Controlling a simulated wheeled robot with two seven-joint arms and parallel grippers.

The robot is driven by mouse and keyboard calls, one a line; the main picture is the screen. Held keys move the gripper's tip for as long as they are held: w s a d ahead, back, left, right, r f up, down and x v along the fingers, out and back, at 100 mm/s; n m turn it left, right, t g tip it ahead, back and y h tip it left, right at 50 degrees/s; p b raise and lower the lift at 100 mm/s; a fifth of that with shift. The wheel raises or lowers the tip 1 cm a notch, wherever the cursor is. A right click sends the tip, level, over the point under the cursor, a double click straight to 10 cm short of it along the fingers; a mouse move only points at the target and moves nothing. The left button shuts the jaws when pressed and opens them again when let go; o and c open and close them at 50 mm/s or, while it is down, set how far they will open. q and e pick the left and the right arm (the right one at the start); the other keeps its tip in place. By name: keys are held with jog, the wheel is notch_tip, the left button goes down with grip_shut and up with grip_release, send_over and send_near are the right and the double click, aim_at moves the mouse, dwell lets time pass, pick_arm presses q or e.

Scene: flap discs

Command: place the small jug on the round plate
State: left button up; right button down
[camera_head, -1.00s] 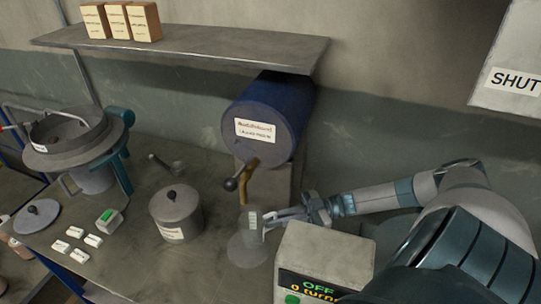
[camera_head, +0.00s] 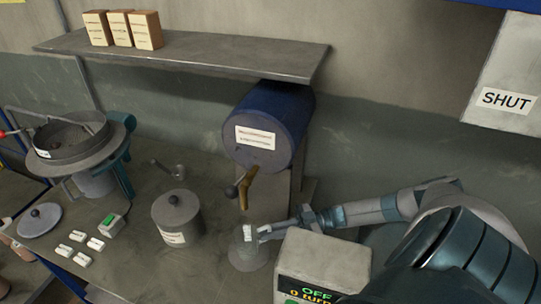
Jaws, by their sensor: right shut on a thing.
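The small jug (camera_head: 247,234), greyish with a white label, is upright below the tap of the blue drum. My right gripper (camera_head: 263,232) reaches in from the right and is shut on its right side. The round plate (camera_head: 248,260), a grey disc, lies on the bench directly under the jug. The jug's base blends into the plate, so I cannot tell whether they touch. My left gripper is not in view.
The blue drum (camera_head: 268,118) with its brown tap (camera_head: 247,186) stands behind the jug. A grey box with an OFF display (camera_head: 322,262) is close in front of my right arm. A lidded pot (camera_head: 177,218) stands to the left.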

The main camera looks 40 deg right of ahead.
jog(key=shift+f, duration=0.1)
jog(key=c, duration=1.9)
grip_release()
jog(key=shift+o, duration=0.2)
jog(key=shift+s+d+f+b, duration=0.15)
jog(key=shift+s+d+b, duration=0.15)
jog(key=shift+d+b, duration=0.2)
jog(key=b+v, duration=0.4)
jog(key=v, duration=0.7)
jog(key=shift+b, duration=0.3)
jog(key=shift+w, duration=0.1)
